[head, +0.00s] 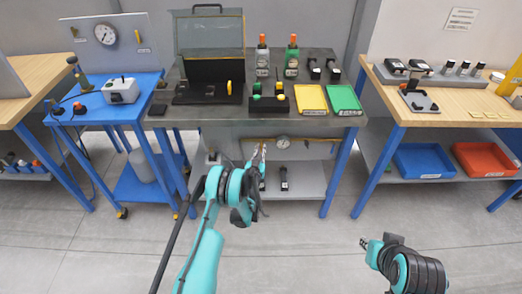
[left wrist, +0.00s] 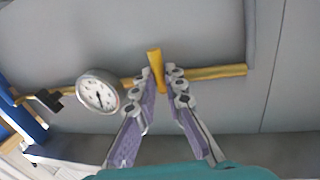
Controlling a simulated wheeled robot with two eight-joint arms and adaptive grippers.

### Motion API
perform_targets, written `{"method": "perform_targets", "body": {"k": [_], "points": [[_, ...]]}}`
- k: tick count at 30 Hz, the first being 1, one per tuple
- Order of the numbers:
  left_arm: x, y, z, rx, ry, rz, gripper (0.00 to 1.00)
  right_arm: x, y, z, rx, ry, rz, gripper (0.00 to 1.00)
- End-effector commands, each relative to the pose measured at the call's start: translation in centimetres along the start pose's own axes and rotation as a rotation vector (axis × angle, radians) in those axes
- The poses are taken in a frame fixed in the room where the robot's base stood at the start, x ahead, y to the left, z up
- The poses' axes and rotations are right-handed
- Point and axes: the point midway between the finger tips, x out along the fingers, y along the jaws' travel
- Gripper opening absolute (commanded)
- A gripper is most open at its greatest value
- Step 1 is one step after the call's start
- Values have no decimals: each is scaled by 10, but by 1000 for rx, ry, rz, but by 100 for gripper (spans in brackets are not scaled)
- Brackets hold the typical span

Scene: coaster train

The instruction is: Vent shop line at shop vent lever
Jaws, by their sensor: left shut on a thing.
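The yellow lever (left wrist: 156,68) stands up across a yellow pipe (left wrist: 220,72) in the left wrist view. My left gripper (left wrist: 162,85) is shut on the lever, with one purple-padded finger on either side of it. In the head view my left gripper (head: 262,150) reaches under the middle table's top, and the lever is too small to tell there. A round gauge (left wrist: 98,92) sits on the pipe beside the fingers; it also shows in the head view (head: 283,142). My right gripper (head: 364,243) is over the floor at lower right, its jaws too small to read.
The grey middle table (head: 225,112) carries bottles, a yellow tray (head: 311,99) and a green tray (head: 343,99). Its lower shelf (head: 305,180) holds small black items near my left arm. A blue cart (head: 98,112) stands left, a wooden bench (head: 455,108) right. The front floor is clear.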

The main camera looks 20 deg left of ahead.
Motion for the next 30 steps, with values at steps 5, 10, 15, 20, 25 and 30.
{"method": "perform_targets", "body": {"k": [5, 10, 15, 20, 25, 30], "points": [[0, -1, -1, 53, -8, -3, 0, 0, 0, 0, 0, 0, 0, 20], [0, -2, -2, 126, -20, -5, 0, 0, 0, 0, 0, 0, 0, 20], [0, -4, -2, 215, -40, -4, 0, 0, 0, 0, 0, 0, 0, 20], [0, -5, -4, 314, -59, -3, 0, 0, 0, 0, 0, 0, 0, 20], [-1, -7, -5, 473, -91, -3, 0, 0, 0, 0, 0, 0, 0, 20], [-1, -9, -7, 632, -122, -3, 0, 0, 0, 0, 0, 0, 0, 20]]}}
